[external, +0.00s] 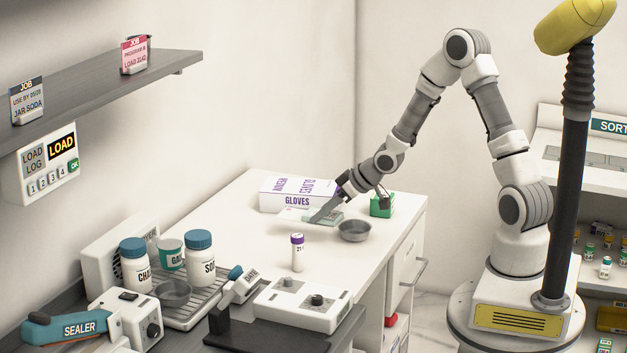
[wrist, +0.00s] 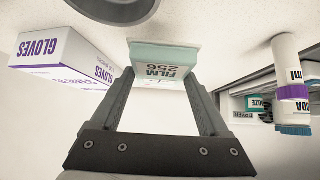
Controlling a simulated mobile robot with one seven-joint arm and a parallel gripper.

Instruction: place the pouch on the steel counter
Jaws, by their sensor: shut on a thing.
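The pouch is pale green and white, with FILM 256 print in the wrist view (wrist: 164,57). In the external view the pouch (external: 295,214) is at the white table, in front of the glove box. My gripper (external: 322,214) is shut on it, with a dark finger on each side in the wrist view (wrist: 163,82). The fingers partly hide the pouch in the external view. I cannot tell whether it touches the table. A dark grey counter (external: 72,292), perhaps the steel one, runs along the front left, under the sealer and bottles.
The white table (external: 235,215) holds a glove box (external: 285,195), a green box (external: 382,206), a grey bowl (external: 355,232) and a purple-capped vial (external: 297,253). A tray with bottles (external: 200,262), a sealer (external: 80,325) and a white device (external: 300,302) crowd the front. A shelf (external: 110,80) overhangs at left.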

